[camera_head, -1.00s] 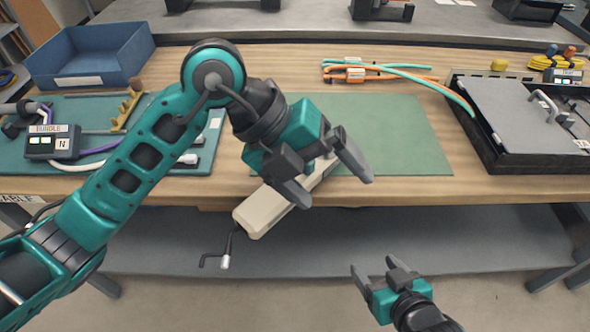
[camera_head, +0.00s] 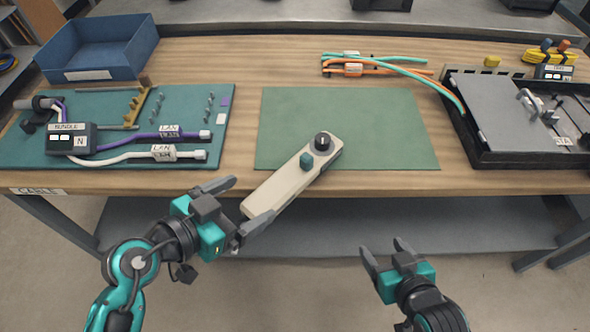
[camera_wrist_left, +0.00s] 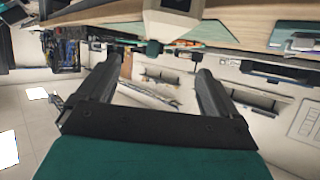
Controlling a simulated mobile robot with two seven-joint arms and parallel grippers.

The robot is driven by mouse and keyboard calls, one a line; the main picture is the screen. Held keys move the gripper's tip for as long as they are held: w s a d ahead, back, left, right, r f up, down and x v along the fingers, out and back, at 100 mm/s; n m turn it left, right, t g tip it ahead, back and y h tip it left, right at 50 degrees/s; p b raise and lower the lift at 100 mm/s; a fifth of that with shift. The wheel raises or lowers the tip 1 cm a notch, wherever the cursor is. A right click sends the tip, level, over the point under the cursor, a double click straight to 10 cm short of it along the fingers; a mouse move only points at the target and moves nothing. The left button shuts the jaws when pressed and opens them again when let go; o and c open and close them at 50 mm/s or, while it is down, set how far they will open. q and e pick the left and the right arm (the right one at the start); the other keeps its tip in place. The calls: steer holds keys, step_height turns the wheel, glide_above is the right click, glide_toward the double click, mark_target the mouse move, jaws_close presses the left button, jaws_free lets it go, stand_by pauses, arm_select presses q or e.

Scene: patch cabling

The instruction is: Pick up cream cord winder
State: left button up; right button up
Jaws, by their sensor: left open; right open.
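The cream cord winder (camera_head: 283,187) is a long pale bar with a black knob and a teal knob near its far end. It lies slanted, its far end on the green mat (camera_head: 350,115) and its near end past the table's front edge. My left gripper (camera_head: 245,203) is open, its fingertips by the winder's near end; I cannot tell whether that end is between them. In the left wrist view the open fingers (camera_wrist_left: 152,78) show nothing gripped. My right gripper (camera_head: 385,256) is open and empty, in front of the table.
A teal board (camera_head: 110,100) with purple and white cables lies at left, a blue bin (camera_head: 97,50) behind it. Teal and orange cables (camera_head: 380,65) lie at the back. A black tray with a grey lid (camera_head: 500,105) stands at right. A grey shelf (camera_head: 400,225) is under the table.

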arm_select(q)
steer(key=b, duration=0.2)
glide_toward(291, 174)
steer(key=x, duration=0.3)
steer(key=shift+w+d+f, duration=0.15)
steer(key=shift+d, duration=0.2)
steer(key=b+x, duration=0.1)
steer(key=x, duration=0.3)
steer(key=shift+w+d+f, duration=0.1)
steer(key=shift+w+f, duration=0.25)
steer(key=shift+w+d, duration=0.2)
steer(key=shift+c, duration=0.3)
steer(key=c, duration=1.4)
steer(key=shift+r, duration=0.1)
